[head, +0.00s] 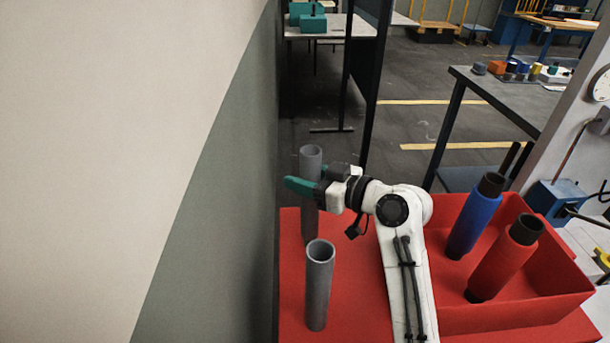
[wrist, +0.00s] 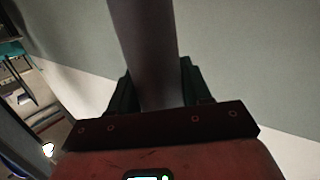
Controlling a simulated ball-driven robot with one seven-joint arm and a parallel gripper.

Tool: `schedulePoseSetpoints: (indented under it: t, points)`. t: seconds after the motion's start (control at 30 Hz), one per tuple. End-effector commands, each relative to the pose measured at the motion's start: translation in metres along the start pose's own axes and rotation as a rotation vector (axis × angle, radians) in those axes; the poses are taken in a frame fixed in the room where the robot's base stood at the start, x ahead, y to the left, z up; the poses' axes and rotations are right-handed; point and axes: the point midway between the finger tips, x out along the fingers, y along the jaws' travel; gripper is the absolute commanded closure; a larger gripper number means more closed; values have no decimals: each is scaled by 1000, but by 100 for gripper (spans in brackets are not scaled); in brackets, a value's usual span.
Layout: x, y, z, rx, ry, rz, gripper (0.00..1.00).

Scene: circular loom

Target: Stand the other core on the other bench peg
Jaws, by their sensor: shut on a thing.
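Two grey tubular cores are over the red bench (head: 290,300) at the left in the head view. The near core (head: 319,290) stands upright, apart from my gripper. My gripper (head: 303,187) has its teal fingers shut on the far core (head: 311,160), gripping it part-way up its side. The far core is upright; I cannot tell whether its foot touches the bench. In the wrist view the far core (wrist: 145,50) runs between the two teal fingers. No bench peg is visible; whether one is inside or under either core is hidden.
A red tray (head: 530,312) at the right holds a blue roll (head: 474,222) and a red roll (head: 503,262), both tilted. A wall (head: 235,200) rises close along the left side. A dark bench frame (head: 365,90) stands behind the far core.

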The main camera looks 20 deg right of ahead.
Motion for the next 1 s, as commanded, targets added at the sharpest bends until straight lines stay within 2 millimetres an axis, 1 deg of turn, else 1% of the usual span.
schedulePoseSetpoints:
  t: [0.03, 0.4, 1.0]
  points:
    - [1, 0, 4, 0, 0, 0, 88]
    - [3, 0, 20, 0, 1, 0, 88]
    - [3, 0, 22, 0, 1, 0, 88]
